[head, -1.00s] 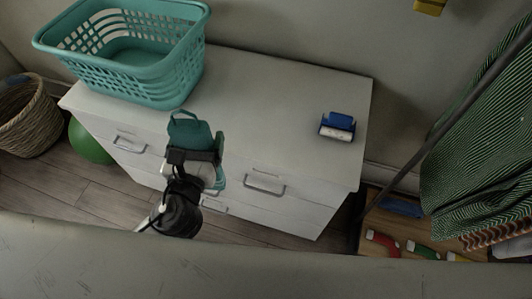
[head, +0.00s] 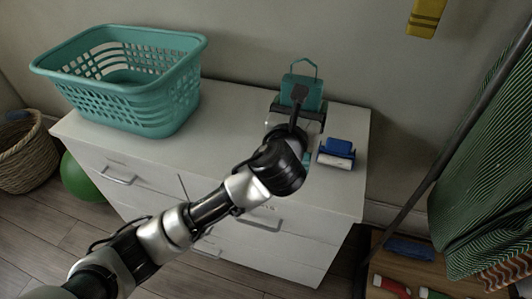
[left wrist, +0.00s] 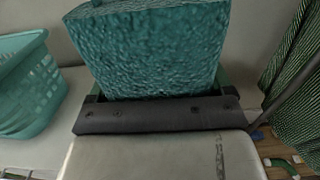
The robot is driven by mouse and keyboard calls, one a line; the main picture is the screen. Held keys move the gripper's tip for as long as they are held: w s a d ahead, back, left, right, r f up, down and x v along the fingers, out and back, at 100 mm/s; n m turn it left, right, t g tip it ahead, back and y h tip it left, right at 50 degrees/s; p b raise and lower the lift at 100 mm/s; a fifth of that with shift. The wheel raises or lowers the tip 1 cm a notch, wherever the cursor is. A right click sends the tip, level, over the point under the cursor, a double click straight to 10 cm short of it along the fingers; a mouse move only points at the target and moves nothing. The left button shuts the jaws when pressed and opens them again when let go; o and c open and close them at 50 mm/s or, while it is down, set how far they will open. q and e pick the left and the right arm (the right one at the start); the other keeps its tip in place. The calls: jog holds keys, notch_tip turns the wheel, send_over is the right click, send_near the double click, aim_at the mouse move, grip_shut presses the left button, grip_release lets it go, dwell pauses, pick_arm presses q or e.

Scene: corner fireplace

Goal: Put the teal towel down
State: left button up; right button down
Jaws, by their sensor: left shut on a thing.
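The teal towel (head: 301,91) is a folded block with a thin loop on top. My left gripper (head: 299,100) is shut on it, over the back right part of the white dresser top. In the left wrist view the towel (left wrist: 155,50) fills the upper middle, between the jaws. The wrist hides its lower edge in the head view, so I cannot tell whether it touches the dresser. My right gripper is not in view.
The white dresser (head: 235,115) carries a teal laundry basket (head: 150,100) at left and a blue and white item (head: 337,153) just right of my left wrist. The dresser top between basket and towel is clear. A dark pole (head: 440,150) and green striped cloth (head: 485,170) stand at right.

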pick_arm(q)
jog(key=w+a+f, duration=0.6)
jog(key=w+f, duration=0.2)
jog(key=f, duration=0.2)
jog(key=shift+w+a+f+b, duration=0.2)
jog(key=shift+a+b, duration=0.2)
jog(key=shift+f, duration=0.1)
jog(key=o, duration=1)
jog(key=shift+c, duration=0.2)
jog(key=v, duration=1.2)
